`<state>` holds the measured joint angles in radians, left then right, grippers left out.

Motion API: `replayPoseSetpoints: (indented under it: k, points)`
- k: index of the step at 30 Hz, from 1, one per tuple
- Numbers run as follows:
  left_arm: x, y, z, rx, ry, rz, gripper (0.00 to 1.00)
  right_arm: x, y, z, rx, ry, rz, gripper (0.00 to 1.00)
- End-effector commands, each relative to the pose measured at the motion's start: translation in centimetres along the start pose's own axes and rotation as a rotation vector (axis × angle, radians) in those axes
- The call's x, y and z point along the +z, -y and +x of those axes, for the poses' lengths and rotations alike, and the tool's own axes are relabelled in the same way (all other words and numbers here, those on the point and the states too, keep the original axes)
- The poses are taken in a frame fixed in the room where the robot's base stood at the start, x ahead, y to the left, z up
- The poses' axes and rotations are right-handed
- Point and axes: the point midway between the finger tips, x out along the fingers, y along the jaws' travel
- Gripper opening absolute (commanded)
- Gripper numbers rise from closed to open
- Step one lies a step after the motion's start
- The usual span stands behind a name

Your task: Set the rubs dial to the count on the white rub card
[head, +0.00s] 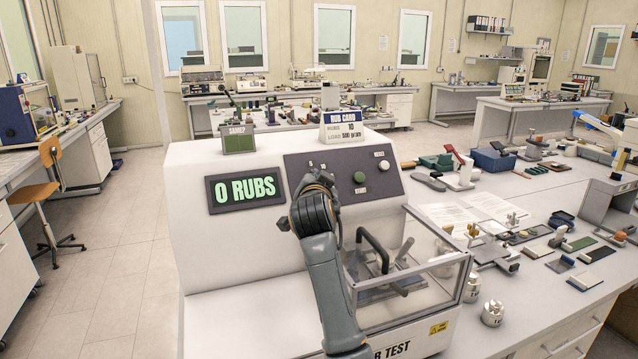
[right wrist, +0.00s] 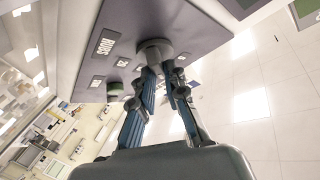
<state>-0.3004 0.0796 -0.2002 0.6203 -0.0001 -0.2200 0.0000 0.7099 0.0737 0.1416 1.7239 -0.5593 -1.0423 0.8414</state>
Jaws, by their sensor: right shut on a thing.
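The rub test machine (head: 235,165) stands in front of me. Its lit display (head: 245,190) reads "0 RUBS". The white rub card (head: 341,126) with a blue header stands on top of the machine; its rubs line is small and looks like 10, with a load line below. The rubs dial (right wrist: 155,51) is a round grey knob on the dark panel (right wrist: 185,20). My right gripper (right wrist: 160,72) is shut on the dial, one finger on each side. In the head view my right gripper (head: 316,184) hides the dial. My left gripper is not in view.
A green button (head: 359,177) sits on the panel right of the gripper. A clear guard (head: 420,265) covers the rubbing arm below. A small sign (head: 238,138) stands on the machine's top left. Several samples, tools and weights (head: 492,313) lie on the bench at the right.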

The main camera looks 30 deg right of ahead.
Motion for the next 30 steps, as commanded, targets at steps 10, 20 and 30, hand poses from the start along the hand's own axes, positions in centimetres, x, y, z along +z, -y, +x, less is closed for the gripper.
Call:
replayPoseSetpoints:
  k: [10, 20, 30]
  points:
    - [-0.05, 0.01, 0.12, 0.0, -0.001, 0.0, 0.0, -0.08, 0.03, 0.02, 0.013, -0.001, 0.02, 0.0]
    - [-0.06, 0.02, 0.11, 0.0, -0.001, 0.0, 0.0, -0.09, 0.03, 0.01, 0.013, -0.002, 0.019, 0.36]
    - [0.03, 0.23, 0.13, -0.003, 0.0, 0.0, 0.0, 0.01, 0.07, -0.4, 0.012, 0.0, 0.018, 0.36]
